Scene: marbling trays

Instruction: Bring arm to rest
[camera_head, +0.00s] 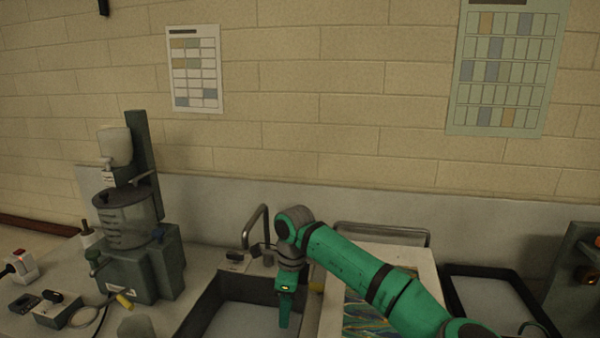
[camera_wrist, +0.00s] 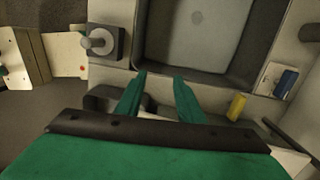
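My arm is green with dark joints and reaches in from the lower right in the head view. My gripper (camera_head: 284,322) points down over or near the left basin (camera_head: 215,300), in front of the metal tap (camera_head: 258,225). In the wrist view my gripper (camera_wrist: 158,82) shows two green fingers standing apart, with nothing held between them. The grey basin (camera_wrist: 140,40) lies beyond the fingertips in that view. In the head view the two fingers overlap, and I cannot tell the exact height above the basin.
A pale tray (camera_head: 428,262) with a marbled surface lies beside and partly behind my arm. A dark-rimmed tray (camera_head: 462,270) is at right. In the wrist view, a yellow cylinder (camera_wrist: 237,107) and a knob (camera_wrist: 97,42) flank the fingers.

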